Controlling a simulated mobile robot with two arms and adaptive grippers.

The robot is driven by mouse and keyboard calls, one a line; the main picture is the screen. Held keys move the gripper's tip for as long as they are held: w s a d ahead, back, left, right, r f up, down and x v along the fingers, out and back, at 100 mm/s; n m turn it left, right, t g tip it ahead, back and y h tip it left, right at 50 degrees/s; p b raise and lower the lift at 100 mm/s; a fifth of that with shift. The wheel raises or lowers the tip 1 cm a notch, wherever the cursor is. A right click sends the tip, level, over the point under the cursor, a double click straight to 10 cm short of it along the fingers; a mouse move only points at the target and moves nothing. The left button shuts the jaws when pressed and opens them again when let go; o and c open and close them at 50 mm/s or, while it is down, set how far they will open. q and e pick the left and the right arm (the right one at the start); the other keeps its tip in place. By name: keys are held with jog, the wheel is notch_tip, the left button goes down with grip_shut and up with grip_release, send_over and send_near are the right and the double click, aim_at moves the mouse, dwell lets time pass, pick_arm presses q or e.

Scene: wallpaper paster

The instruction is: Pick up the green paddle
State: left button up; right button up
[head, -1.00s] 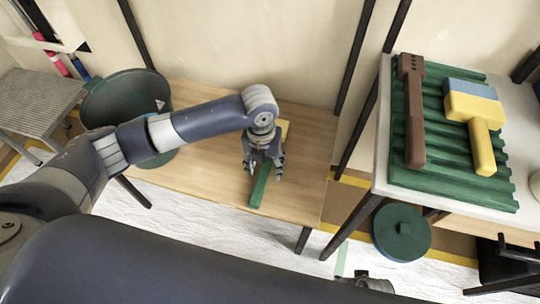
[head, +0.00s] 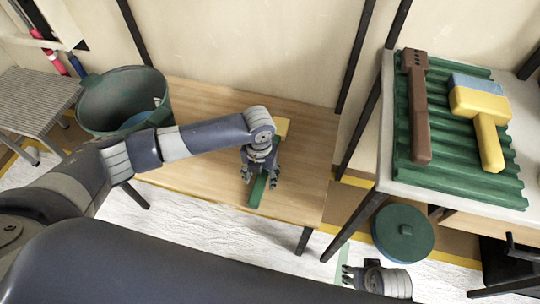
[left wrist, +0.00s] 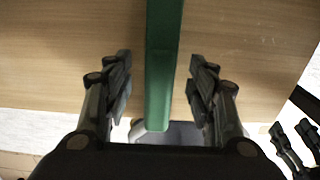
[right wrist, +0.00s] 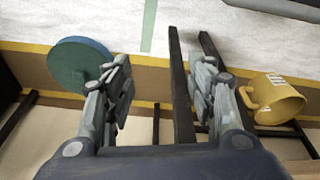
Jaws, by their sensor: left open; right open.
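The green paddle (head: 257,190) lies on the wooden table, its green bar pointing toward the table's front edge. My left gripper (head: 260,180) is open above it. In the left wrist view the green bar (left wrist: 163,70) runs between the two fingers of the left gripper (left wrist: 160,90), with a gap on each side. A yellow piece (head: 283,128) shows behind the gripper; whether it joins the bar is hidden. My right gripper (head: 346,274) is open and empty, low in front of the right table; it also shows in the right wrist view (right wrist: 162,85).
The wooden table (head: 200,115) is otherwise clear. A green bin (head: 100,105) stands to its left. On the white table (head: 383,140) at right, a green ribbed tray (head: 440,185) holds a brown tool (head: 420,110) and a yellow brush (head: 488,145). A round green lid (head: 402,233) sits below.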

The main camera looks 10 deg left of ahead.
pick_arm(q)
jog(key=shift+f, duration=0.75)
pick_arm(e)
jog(key=shift+w+r, duration=0.1)
jog(key=shift+r, duration=0.6)
pick_arm(q)
jog(key=c, duration=1.1)
jog(key=shift+c, duration=0.2)
jog(key=shift+r, duration=0.2)
jog(key=shift+r, duration=0.25)
notch_tip(320, 180, up, 3)
jog(key=shift+w+f+p, duration=0.1)
jog(key=shift+f+p, duration=0.05)
jog(key=shift+p, duration=0.35)
jog(key=s+a+p, duration=0.1)
jog(key=s+a, duration=0.1)
jog(key=s, duration=0.6)
jog(key=s+a+r+p, duration=0.1)
jog(key=s, duration=0.6)
jog(key=shift+s+a+r+p, duration=0.25)
jog(key=shift+s+a+p, duration=0.05)
jog(key=shift+s+a, duration=0.1)
pick_arm(e)
jog(key=s+f, duration=0.5)
jog(key=f, duration=0.6)
jog(key=shift+d+f+g, duration=0.3)
jog(key=shift+d+g, duration=0.05)
jog(key=shift+g, duration=0.05)
